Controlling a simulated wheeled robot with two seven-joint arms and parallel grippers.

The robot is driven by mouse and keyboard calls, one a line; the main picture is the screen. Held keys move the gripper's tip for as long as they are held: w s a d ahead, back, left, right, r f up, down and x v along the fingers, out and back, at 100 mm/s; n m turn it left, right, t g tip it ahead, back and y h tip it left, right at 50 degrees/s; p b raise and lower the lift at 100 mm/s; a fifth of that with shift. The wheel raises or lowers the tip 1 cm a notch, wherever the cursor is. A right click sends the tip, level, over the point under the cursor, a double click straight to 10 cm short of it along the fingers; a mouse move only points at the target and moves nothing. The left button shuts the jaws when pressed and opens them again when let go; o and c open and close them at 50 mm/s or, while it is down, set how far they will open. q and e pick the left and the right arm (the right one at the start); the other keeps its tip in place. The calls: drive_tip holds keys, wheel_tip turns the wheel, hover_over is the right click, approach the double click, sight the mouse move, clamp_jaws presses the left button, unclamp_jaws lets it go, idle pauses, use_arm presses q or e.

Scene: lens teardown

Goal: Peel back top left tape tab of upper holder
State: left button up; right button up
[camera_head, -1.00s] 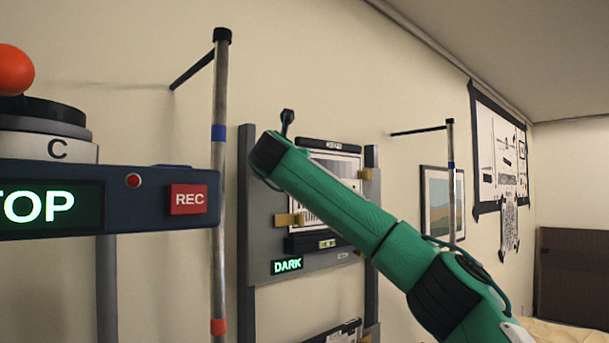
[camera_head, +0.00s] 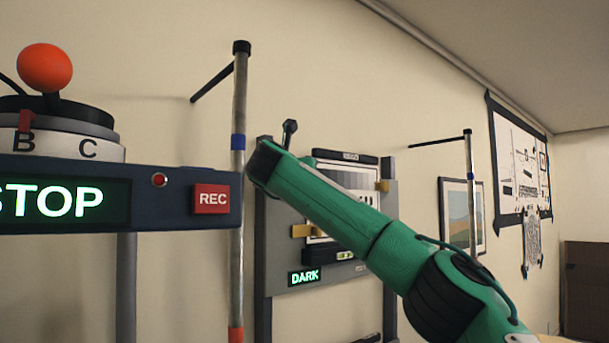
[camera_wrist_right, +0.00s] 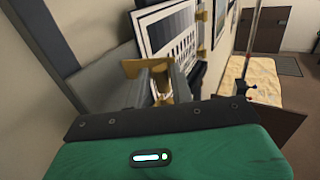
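The upper holder is a grey board (camera_head: 285,255) on the wall, with a black-and-white chart (camera_head: 360,178) on it. Yellow tabs show at the chart's lower left (camera_head: 304,230) and right (camera_head: 383,186). My right arm covers the chart's top left corner in the head view. My right gripper (camera_wrist_right: 158,76) points at the board. In the right wrist view its grey fingers are apart, with a yellow tab (camera_wrist_right: 146,66) at their tips; I cannot tell whether they touch it. Another yellow piece (camera_wrist_right: 163,97) shows between the fingers. My left gripper is out of view.
A dark blue console with a STOP display (camera_head: 60,201), a red REC button (camera_head: 211,198) and an orange ball knob (camera_head: 45,68) stands at the left. A metal pole (camera_head: 239,110) rises beside the board. A DARK sign (camera_head: 305,277) hangs low on it.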

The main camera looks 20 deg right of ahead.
drive_tip(key=shift+o, duration=1.2)
drive_tip(key=shift+w, duration=0.1)
wheel_tip(320, 180, up, 20)
drive_tip(key=p, duration=1.1)
drive_tip(key=shift+p, duration=0.3)
drive_tip(key=shift+f, duration=0.1)
